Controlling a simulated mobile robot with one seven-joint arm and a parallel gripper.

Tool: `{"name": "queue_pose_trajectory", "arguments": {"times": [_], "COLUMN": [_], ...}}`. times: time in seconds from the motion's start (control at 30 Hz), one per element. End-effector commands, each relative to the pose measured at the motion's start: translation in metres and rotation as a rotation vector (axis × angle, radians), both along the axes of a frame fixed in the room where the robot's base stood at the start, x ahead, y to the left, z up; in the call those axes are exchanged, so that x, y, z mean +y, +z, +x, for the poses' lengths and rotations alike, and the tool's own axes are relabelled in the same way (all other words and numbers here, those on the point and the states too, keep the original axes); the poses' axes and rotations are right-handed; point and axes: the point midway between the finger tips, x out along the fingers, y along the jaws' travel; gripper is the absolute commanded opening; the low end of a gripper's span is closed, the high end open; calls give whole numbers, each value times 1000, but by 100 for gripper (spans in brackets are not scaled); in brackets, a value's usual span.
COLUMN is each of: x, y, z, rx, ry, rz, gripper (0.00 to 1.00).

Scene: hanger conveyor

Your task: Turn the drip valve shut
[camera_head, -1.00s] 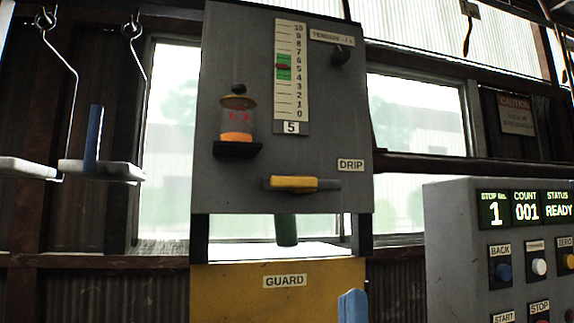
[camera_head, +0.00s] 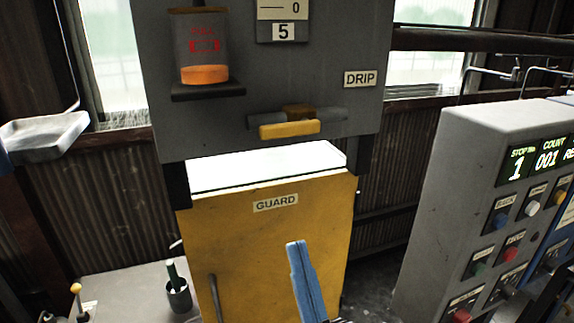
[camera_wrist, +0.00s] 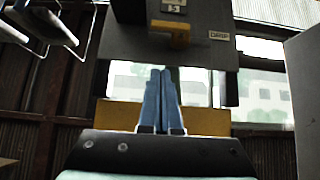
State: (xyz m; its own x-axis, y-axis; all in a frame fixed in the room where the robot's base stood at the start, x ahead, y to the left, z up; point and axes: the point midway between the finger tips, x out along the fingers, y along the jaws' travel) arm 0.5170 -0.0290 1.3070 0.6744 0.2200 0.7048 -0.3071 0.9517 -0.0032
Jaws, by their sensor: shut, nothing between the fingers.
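The drip valve has a yellow handle (camera_head: 289,130) in front of a horizontal grey pipe (camera_head: 330,115) on the grey panel, left of and below the DRIP label (camera_head: 360,79). The handle lies roughly parallel to the pipe. In the wrist view the handle (camera_wrist: 170,25) is at the top, above my fingertips. My gripper (camera_head: 297,245) is shut and empty, its blue fingers pointing up in front of the yellow guard, below the valve and apart from it. Its paired fingers also show in the wrist view (camera_wrist: 162,72).
The yellow guard (camera_head: 275,235) stands under the panel. A sight glass with orange liquid (camera_head: 204,73) sits left of the valve. A grey control box (camera_head: 450,180) with buttons is at right. A hanger tray (camera_head: 45,138) hangs at left. Space before the valve looks clear.

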Motion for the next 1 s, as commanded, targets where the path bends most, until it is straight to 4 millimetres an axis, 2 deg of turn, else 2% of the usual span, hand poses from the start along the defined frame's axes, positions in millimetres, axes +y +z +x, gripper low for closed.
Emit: {"name": "queue_pose_trajectory", "arguments": {"times": [0.17, 0.5, 0.73, 1.0], "x": [6, 22, 21, 21], "y": [25, 78, 100, 109], "z": [17, 66, 65, 65], "rx": [-4, -3, -1, -1], "ry": [2, 3, 1, 1], "rz": [1, 4, 3, 3], "gripper": [0, 0, 0, 0]}}
